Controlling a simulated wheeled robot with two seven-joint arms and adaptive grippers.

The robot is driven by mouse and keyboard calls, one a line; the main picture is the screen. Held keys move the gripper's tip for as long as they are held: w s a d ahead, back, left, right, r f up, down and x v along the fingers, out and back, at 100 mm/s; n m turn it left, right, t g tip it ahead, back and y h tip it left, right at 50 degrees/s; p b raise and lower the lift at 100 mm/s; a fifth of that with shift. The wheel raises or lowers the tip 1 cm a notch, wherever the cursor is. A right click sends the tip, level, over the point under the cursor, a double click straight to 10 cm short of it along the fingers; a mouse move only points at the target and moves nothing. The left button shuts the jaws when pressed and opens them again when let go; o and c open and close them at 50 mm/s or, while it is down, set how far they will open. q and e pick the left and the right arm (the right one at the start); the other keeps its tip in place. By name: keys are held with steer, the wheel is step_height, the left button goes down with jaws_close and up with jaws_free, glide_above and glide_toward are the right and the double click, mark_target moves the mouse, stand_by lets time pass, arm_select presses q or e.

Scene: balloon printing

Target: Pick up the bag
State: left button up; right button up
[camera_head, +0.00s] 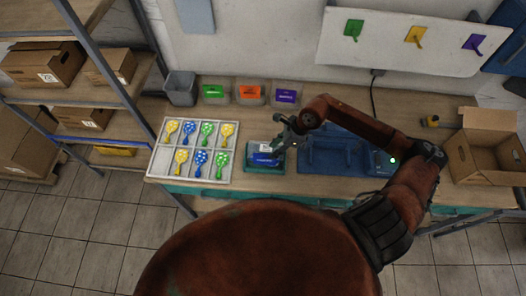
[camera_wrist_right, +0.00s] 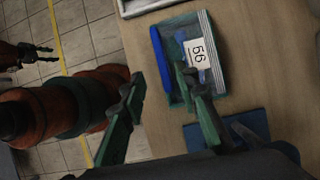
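A clear bag (camera_wrist_right: 206,40) with a white label printed with a number and something blue inside lies in a small teal bin with a blue front panel (camera_head: 264,162). The panel shows as a blue strip (camera_wrist_right: 160,58) in the right wrist view. My right gripper (camera_head: 281,143) is just above the bin in the head view. In the right wrist view my right gripper (camera_wrist_right: 161,77) has its green fingers apart, one over the bag and one outside the bin. I cannot tell whether it touches anything. My left gripper (camera_wrist_right: 40,53) shows only there, with fingers parted and empty, away from the table.
A white divided tray (camera_head: 154,160) with several yellow, blue and green balloons lies left of the bin. Green (camera_head: 214,92), orange (camera_head: 250,93) and purple (camera_head: 286,95) bins stand behind. A blue machine (camera_head: 335,158) and an open cardboard box (camera_head: 484,150) stand to the right.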

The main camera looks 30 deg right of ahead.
steer(key=shift+d+f+h, duration=0.25)
steer(key=shift+d+h, duration=0.05)
steer(key=shift+d, duration=0.4)
steer(key=shift+a+f+p, duration=0.25)
steer(key=shift+f+p, duration=0.25)
steer(key=shift+f, duration=0.65)
steer(key=shift+a+f+p, duration=0.2)
steer(key=shift+f+p, duration=0.1)
steer(key=shift+f, duration=0.05)
steer(key=p+x, duration=0.1)
steer(key=x, duration=0.2)
steer(key=shift+a+f+p, duration=0.1)
steer(key=shift+f+p, duration=0.15)
steer(key=shift+p, duration=0.05)
arm_select(q)
step_height(320, 180, up, 3)
steer(key=shift+a+r, duration=0.1)
steer(key=shift+a, duration=0.05)
arm_select(e)
steer(key=shift+w+a+f, duration=0.1)
steer(key=shift+f, duration=0.3)
arm_select(q)
steer(key=shift+s, duration=0.1)
steer(key=shift+s, duration=0.15)
arm_select(e)
jaws_close()
